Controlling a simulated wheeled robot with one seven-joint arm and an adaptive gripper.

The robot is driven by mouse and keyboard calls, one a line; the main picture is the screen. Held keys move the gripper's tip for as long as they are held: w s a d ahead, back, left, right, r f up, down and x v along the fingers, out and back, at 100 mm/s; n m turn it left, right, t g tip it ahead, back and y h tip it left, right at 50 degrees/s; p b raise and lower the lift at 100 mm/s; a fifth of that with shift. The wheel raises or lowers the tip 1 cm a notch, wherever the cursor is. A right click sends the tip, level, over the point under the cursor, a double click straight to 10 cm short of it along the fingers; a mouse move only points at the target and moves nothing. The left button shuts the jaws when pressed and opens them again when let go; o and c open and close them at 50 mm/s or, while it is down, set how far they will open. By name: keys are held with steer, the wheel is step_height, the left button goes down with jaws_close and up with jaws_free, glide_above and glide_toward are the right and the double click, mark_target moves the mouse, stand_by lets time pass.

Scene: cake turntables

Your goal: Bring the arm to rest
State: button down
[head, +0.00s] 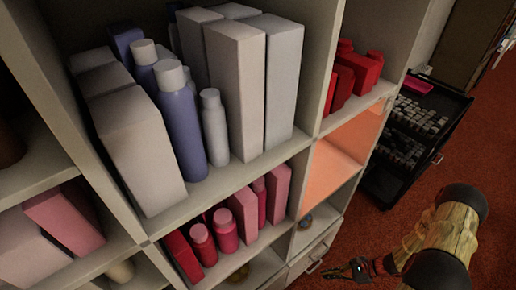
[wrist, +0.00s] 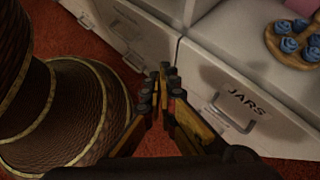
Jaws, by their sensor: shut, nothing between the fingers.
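My gripper (head: 352,268) is at the lower right of the head view, low in front of the shelf unit's drawers, with my arm reaching in from the right. In the wrist view my gripper (wrist: 162,82) points at the drawer fronts, its fingertips together and nothing between them. It looks apart from the drawers. A drawer front labelled "JARS" (wrist: 238,98) with a metal handle is just right of the fingers.
The shelf unit (head: 236,175) holds bottles and boxes. A black cart (head: 415,135) stands behind on the red floor (head: 495,190), which is open at right. A wooden board (wrist: 278,45) with blue swirled pieces is at upper right. A brown ribbed round object (wrist: 75,110) fills the left.

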steer(key=s+a+r+n+g+h+p, duration=0.15)
steer(key=r+n+h, duration=0.35)
steer(key=r, duration=1.4)
steer(key=s+r+n+g+h, duration=0.2)
steer(key=r+n, duration=0.6)
steer(key=r, duration=1)
steer(key=s+a+r+n+t+h, duration=0.1)
steer(key=s+a+r+n+t, duration=0.1)
steer(key=r, duration=0.9)
steer(key=s+a+r+n+t+h+p, duration=0.1)
steer(key=s+a+r+n+t+h, duration=0.1)
steer(key=r, duration=1)
steer(key=s+a+n+t, duration=0.1)
steer(key=a+n+t, duration=0.1)
steer(key=a+t, duration=0.1)
steer(key=shift+s+a+r+t, duration=0.25)
steer(key=shift+a+t, duration=0.1)
steer(key=shift+a, duration=0.55)
